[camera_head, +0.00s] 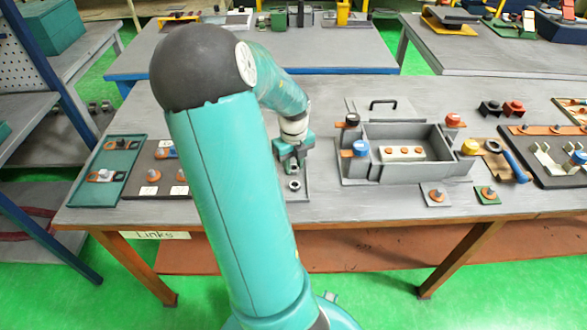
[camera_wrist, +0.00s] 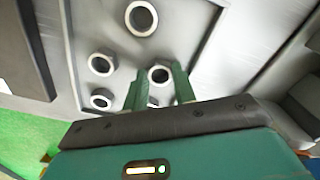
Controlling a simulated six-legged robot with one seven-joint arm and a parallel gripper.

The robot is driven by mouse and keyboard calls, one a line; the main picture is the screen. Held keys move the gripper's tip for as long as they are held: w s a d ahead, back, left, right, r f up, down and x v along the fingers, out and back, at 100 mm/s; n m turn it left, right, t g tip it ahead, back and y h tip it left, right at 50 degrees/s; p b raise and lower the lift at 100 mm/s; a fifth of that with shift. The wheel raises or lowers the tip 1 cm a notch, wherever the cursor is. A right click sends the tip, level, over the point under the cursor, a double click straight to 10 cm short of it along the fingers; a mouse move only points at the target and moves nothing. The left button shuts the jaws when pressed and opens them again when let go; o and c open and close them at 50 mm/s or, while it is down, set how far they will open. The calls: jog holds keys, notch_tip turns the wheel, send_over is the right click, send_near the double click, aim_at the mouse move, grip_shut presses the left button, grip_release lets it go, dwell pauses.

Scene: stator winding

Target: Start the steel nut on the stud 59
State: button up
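Several steel nuts lie on a grey tray in the wrist view, one at the top (camera_wrist: 141,18) and two at the left (camera_wrist: 102,62) (camera_wrist: 101,100). My gripper (camera_wrist: 160,78) points down at the tray with its two green fingers apart. Another steel nut (camera_wrist: 160,73) shows between the fingertips; I cannot tell whether they touch it. In the head view my gripper (camera_head: 291,158) is low over the tray, with one nut (camera_head: 294,184) visible in front. Copper-coloured studs stand on small plates at the right (camera_head: 437,195) (camera_head: 488,192). I cannot read which is stud 59.
A grey open box (camera_head: 405,165) with coloured knobs around it stands right of my gripper. A green tray (camera_head: 108,168) and a dark board with studs (camera_head: 150,191) lie at the left. My arm covers part of the bench. Bare bench (camera_head: 350,207) shows at the front middle.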

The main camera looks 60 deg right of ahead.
notch_tip(320, 180, up, 9)
dwell(1.1)
